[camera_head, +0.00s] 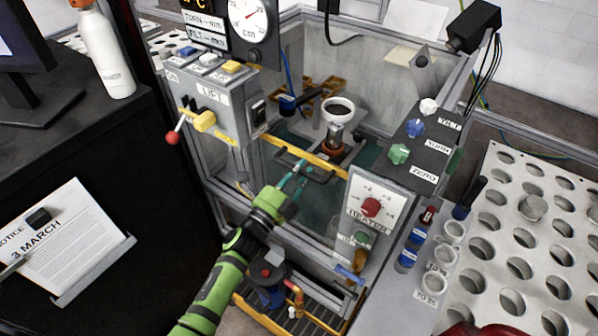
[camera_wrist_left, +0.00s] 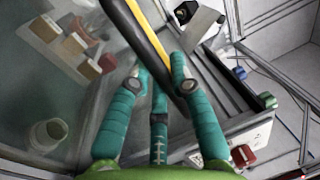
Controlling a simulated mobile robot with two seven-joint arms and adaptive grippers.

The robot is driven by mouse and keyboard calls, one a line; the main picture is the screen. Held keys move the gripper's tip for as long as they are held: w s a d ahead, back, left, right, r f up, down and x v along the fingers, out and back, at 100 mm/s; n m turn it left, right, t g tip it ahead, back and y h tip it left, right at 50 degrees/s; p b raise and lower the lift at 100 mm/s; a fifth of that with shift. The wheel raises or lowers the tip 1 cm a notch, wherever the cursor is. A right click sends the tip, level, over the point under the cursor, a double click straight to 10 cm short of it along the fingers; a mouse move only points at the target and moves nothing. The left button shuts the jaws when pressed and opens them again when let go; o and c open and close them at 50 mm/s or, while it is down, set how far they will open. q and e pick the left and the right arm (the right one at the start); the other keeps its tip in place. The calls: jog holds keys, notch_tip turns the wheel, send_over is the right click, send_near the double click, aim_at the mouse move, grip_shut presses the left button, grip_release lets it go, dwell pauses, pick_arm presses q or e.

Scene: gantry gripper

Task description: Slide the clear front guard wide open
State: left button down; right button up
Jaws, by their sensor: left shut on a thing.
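The clear front guard (camera_head: 318,204) is a see-through panel on the front of the machine, with a yellow strip (camera_head: 306,153) along its top edge. A dark bar handle (camera_head: 318,180) sits just below the strip. My left gripper (camera_head: 291,178) reaches up from below, its teal fingers shut on the handle at its left part. In the left wrist view the teal fingers (camera_wrist_left: 160,82) close around the dark bar beside the yellow strip (camera_wrist_left: 149,32). The fingers hide part of the handle. My right gripper does not show.
A control box with a red-knobbed lever (camera_head: 173,138) stands left of the guard. A heater panel (camera_head: 368,207) is to its right, near several vials and a perforated white rack (camera_head: 540,238). Inside the enclosure stands a white-rimmed cup (camera_head: 339,106). A bottle (camera_head: 105,55) stands far left.

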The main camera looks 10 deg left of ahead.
pick_arm(q)
jog(key=b, duration=1.9)
send_over(307, 227)
jog(key=r+v, duration=0.1)
jog(key=v, duration=0.4)
notch_tip(307, 227, down, 22)
jog(key=shift+r, duration=0.2)
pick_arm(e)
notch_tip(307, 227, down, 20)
pick_arm(q)
notch_tip(307, 227, down, 7)
jog(key=b, duration=0.6)
jog(key=shift+r+b, duration=0.2)
jog(key=shift+b, duration=0.1)
jog(key=shift+f+b, duration=0.85)
jog(key=shift+f, duration=0.05)
jog(key=shift+f+b, duration=0.7)
jog(key=shift+f, duration=0.2)
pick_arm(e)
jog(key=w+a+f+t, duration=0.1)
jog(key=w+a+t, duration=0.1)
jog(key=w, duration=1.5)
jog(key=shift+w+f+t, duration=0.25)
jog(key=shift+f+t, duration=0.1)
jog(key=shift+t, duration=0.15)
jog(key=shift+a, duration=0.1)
pick_arm(q)
jog(key=c, duration=1.1)
grip_release()
